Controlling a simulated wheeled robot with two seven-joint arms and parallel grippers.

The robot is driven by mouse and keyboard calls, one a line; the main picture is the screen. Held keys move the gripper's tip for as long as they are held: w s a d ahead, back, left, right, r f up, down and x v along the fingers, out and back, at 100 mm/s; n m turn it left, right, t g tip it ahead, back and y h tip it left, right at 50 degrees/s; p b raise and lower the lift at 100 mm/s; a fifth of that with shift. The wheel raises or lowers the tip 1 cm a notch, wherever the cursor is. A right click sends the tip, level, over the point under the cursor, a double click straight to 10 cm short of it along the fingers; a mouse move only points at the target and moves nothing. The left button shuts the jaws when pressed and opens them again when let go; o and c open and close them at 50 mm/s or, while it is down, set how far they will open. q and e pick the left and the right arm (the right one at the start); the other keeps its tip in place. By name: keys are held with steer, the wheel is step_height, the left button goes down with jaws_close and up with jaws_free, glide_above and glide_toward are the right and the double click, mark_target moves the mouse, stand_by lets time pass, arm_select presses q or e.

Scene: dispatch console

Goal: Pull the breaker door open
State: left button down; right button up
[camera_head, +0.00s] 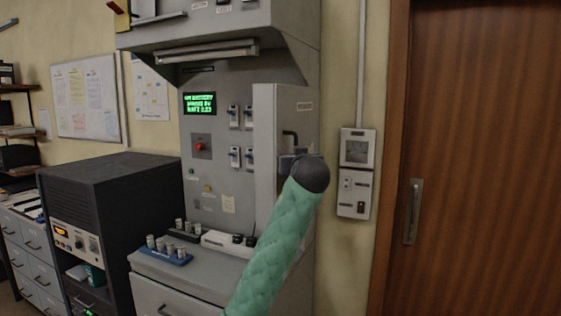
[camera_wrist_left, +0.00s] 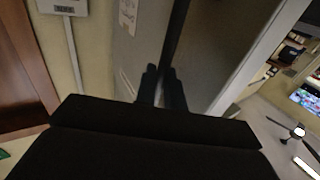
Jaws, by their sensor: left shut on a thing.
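The grey breaker door (camera_head: 266,140) stands swung out from the console, with its labelled face turned right. Its black handle (camera_head: 291,136) is on that face. My left gripper (camera_head: 290,161), at the end of the green-sleeved arm, is shut on the handle; the dark wrist partly hides it. In the left wrist view the fingers (camera_wrist_left: 162,84) close around the dark handle bar (camera_wrist_left: 177,35), in front of the door panel (camera_wrist_left: 205,50). Breaker switches (camera_head: 234,116) show left of the door. My right gripper is not in view.
The console desk (camera_head: 165,271) holds a blue rack (camera_head: 168,255) of small cylinders and a white device. A dark equipment cabinet (camera_head: 105,180) stands left. A wall box (camera_head: 356,150) and a wooden door (camera_head: 480,150) are to the right. Some space shows between breaker door and wall box.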

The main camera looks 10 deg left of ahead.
arm_select(q)
steer(key=shift+w+d+r+n+y, duration=0.15)
steer(key=shift+d+n+y, duration=0.35)
steer(key=shift+d, duration=0.65)
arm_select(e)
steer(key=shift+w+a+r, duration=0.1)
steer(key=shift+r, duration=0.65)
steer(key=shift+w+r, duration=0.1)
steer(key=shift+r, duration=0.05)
